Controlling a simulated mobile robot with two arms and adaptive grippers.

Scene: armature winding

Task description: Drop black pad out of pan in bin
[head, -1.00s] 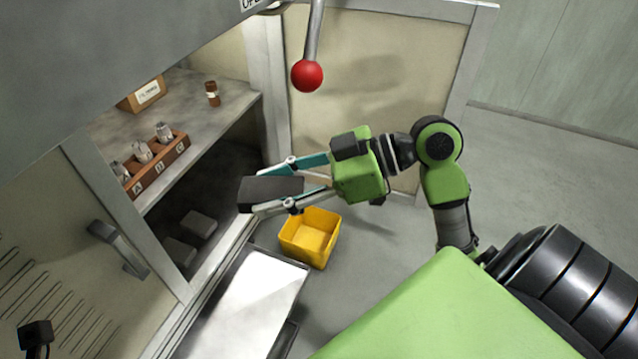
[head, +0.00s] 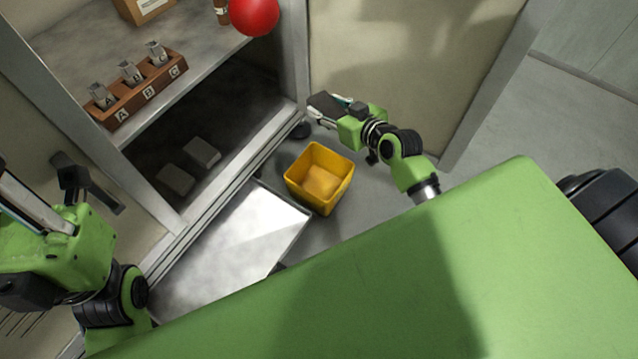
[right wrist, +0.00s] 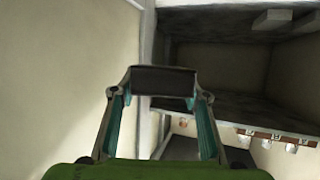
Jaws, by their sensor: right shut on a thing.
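The black pad (head: 323,104) is held in my right gripper (head: 336,108), which is shut on it near the cabinet's right corner. In the right wrist view the pad (right wrist: 163,80) spans between the two fingertips. The yellow bin (head: 325,182) stands on the floor, below and left of my right gripper in the head view, and looks empty. The flat metal pan (head: 235,240) lies left of the bin and is bare where visible. My left gripper (head: 22,205) is at the left edge; its fingertips are cut off or unclear.
Two grey blocks (head: 202,152) lie in the dark lower compartment. A brown rack (head: 140,88) with labelled metal parts stands on the upper shelf, below a box (head: 140,8). A red ball knob (head: 254,12) hangs at the top. Open floor (head: 590,55) lies at the right.

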